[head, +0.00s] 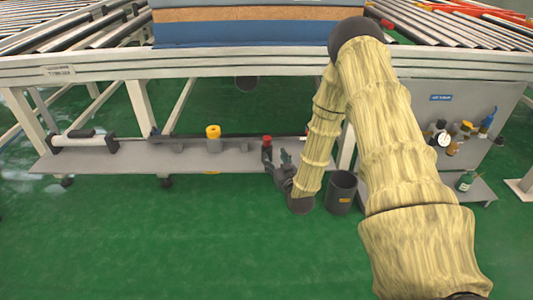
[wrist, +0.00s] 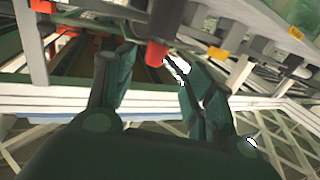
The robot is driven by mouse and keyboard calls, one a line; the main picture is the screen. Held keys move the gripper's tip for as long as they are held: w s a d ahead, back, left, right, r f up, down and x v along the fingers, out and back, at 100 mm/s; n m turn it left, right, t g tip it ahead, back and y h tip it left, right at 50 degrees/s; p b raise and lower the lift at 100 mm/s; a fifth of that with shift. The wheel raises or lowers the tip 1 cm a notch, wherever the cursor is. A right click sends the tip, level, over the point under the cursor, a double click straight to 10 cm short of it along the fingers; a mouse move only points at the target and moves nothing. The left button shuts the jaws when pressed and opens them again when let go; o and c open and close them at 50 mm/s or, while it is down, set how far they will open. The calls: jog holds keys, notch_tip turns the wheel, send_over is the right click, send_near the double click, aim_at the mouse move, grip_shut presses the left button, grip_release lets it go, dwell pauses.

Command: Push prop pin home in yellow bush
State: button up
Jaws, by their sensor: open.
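A yellow collar (head: 213,131), which looks like the yellow bush, stands on a grey block on the low shelf in the head view. Right of it is a dark upright piece with a red top (head: 267,139), possibly the prop pin; I cannot tell for sure. My gripper (head: 284,158) is beside the red-topped piece, just to its right, at the shelf's front edge. In the wrist view my gripper's fingers (wrist: 151,68) are apart, with a red cylinder end (wrist: 156,54) showing between their tips. Whether they touch it is unclear.
The grey shelf (head: 110,160) runs under the conveyor frame (head: 200,66). A black-ended cylinder (head: 82,141) lies at its left. A dark bin (head: 341,192) stands right of my gripper. The green floor in front is clear.

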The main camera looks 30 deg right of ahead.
aim_at(268, 145)
jog(key=x, duration=0.2)
jog(key=b+x, duration=0.1)
jog(key=x, duration=0.2)
jog(key=shift+w+d+r+b, duration=0.1)
jog(key=shift+w+d+b, duration=0.2)
jog(key=shift+d+b, duration=0.1)
jog(key=b+x, duration=0.2)
jog(key=x, duration=0.2)
jog(key=shift+w+d+b, duration=0.15)
jog(key=shift+w+b, duration=0.3)
jog(key=shift+w, duration=0.15)
grip_shut()
